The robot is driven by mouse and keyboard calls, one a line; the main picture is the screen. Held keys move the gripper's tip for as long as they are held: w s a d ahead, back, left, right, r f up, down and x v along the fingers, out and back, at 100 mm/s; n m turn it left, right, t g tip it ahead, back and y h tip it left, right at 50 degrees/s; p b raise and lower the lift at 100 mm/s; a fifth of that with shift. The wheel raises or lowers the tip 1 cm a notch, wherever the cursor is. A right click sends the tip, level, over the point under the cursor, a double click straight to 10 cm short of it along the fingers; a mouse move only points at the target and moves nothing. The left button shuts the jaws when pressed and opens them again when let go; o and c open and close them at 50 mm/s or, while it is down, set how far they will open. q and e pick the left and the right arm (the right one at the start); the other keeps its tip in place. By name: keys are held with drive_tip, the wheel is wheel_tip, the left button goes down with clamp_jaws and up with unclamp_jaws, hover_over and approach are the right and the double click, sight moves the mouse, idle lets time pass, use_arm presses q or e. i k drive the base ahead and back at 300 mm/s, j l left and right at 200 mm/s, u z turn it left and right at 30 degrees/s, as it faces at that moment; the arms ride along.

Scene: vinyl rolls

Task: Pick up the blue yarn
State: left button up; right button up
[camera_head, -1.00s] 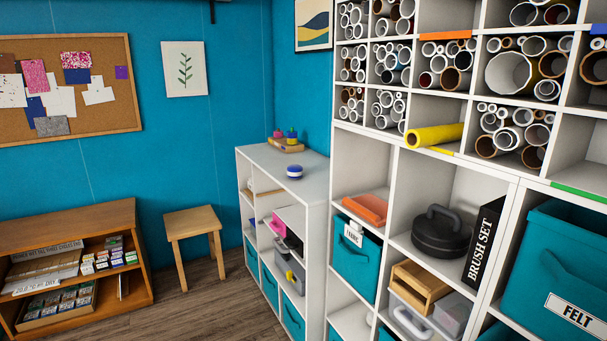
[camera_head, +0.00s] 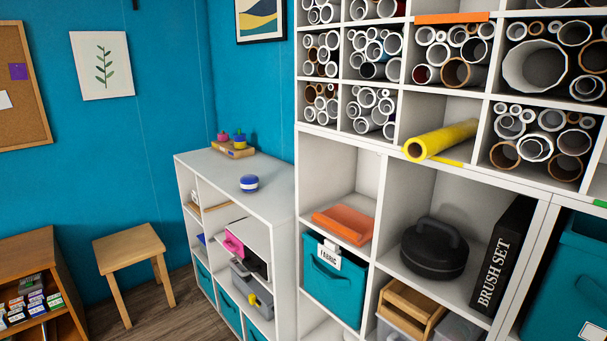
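A small round blue object with a white band (camera_head: 249,183) sits on the white top of the low shelf unit (camera_head: 215,172). It is the bluest yarn-like thing in view, but I cannot tell for sure that it is yarn. Behind it, a wooden tray (camera_head: 236,152) holds small pink and green items near the wall. Neither of my grippers is in view.
A tall white shelf (camera_head: 390,146) stands to the right, with rolls, a yellow roll (camera_head: 440,139) jutting out, a teal fabric bin (camera_head: 333,283) and a black round case (camera_head: 434,249). A wooden stool (camera_head: 126,250) and low wooden shelf (camera_head: 30,248) stand left. Some floor shows between them.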

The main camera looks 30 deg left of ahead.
sight(248, 183)
drive_tip(key=i+j+z, duration=0.15)
drive_tip(key=j, duration=0.35)
drive_tip(key=i+j+z, duration=0.1)
drive_tip(key=j, duration=0.4)
drive_tip(key=i+j+z, duration=0.15)
drive_tip(key=j, duration=0.4)
drive_tip(key=j+z, duration=0.15)
drive_tip(key=j, duration=0.35)
